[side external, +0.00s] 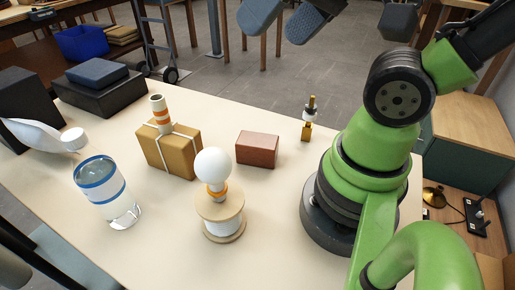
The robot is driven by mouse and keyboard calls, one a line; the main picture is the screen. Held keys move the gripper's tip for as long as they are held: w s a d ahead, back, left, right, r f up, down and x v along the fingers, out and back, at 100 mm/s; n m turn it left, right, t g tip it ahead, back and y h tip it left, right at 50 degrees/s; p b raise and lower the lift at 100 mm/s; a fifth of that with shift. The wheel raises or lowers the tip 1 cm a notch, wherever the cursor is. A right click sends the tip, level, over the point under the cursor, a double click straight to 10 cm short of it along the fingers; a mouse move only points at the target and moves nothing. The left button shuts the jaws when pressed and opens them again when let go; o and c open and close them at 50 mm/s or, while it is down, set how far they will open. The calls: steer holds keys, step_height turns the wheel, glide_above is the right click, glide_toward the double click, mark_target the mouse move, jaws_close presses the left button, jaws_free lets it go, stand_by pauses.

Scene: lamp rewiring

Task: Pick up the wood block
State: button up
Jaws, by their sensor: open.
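A reddish-brown block (257,149), which looks like the wood block, lies flat on the pale table (278,240) near its middle. Its top and front faces show clearly. My gripper (277,34) shows only in part at the top edge, as two grey finger pads set apart. It is open, with nothing visible between the pads. It appears high above the table and well apart from the block.
In front is a white bulb (213,166) on a spool (221,213). A glass (101,190) stands left. A small brass fitting (306,131) stands right.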

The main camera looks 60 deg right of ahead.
steer(key=w+d+f+n+g+h, duration=0.25)
steer(key=w+d+f+g, duration=0.2)
steer(key=w+f, duration=0.3)
steer(key=n+g, duration=0.3)
steer(key=n, duration=0.1)
glide_above(257, 139)
steer(key=shift+t+y, duration=0.25)
step_height(257, 139, down, 10)
steer(key=shift+w+a+f, duration=0.1)
steer(key=shift+w+f, duration=0.05)
steer(key=shift+f, duration=0.05)
steer(key=f, duration=1)
steer(key=shift+s+f, duration=0.2)
steer(key=shift+f, duration=0.05)
steer(key=c, duration=1.1)
steer(key=shift+r, duration=0.1)
